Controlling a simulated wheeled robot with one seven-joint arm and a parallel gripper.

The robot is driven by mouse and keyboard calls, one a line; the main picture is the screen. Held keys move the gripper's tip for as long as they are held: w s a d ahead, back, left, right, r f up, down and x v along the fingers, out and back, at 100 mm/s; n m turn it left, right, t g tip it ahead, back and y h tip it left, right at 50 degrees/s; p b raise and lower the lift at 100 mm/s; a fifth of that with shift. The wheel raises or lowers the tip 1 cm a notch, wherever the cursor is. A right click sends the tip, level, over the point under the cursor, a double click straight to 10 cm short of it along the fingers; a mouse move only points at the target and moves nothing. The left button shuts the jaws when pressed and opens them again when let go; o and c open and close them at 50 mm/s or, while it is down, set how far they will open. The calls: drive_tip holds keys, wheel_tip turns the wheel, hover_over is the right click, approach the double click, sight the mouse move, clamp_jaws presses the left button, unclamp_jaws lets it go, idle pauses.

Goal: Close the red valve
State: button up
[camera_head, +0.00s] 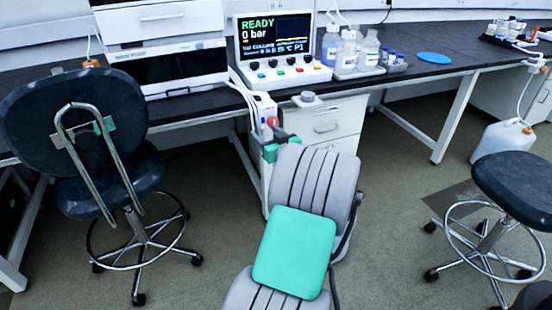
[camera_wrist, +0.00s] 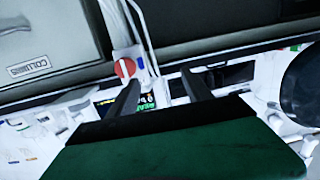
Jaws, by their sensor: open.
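The red valve (camera_head: 272,121) is a small red knob on a white upright fitting at the front edge of the bench. In the wrist view, which is tilted and looks upside down, it is a red disc (camera_wrist: 124,68) with a pale bar across it. My gripper (camera_wrist: 159,78) is open and empty, with two dark fingers apart. The valve lies just beyond the tip of the left finger in that view, not between the fingers. In the head view my gripper (camera_head: 275,146) is just below the valve, partly hidden by my arm. I cannot tell whether it touches.
The control box (camera_head: 275,48) with a READY, 0 bar screen stands on the bench above the valve. White tubing (camera_head: 243,95) runs beside the fitting. A drawer cabinet (camera_head: 326,122) is to the right.

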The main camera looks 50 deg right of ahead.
drive_tip(key=m+h+b, duration=0.1)
drive_tip(key=h, duration=0.1)
approach(272, 122)
wheel_tip(272, 122, down, 2)
drive_tip(key=b+x, duration=0.1)
drive_tip(key=x, duration=0.7)
drive_tip(key=shift+d+r, duration=0.3)
drive_tip(key=shift+d, duration=0.1)
clamp_jaws()
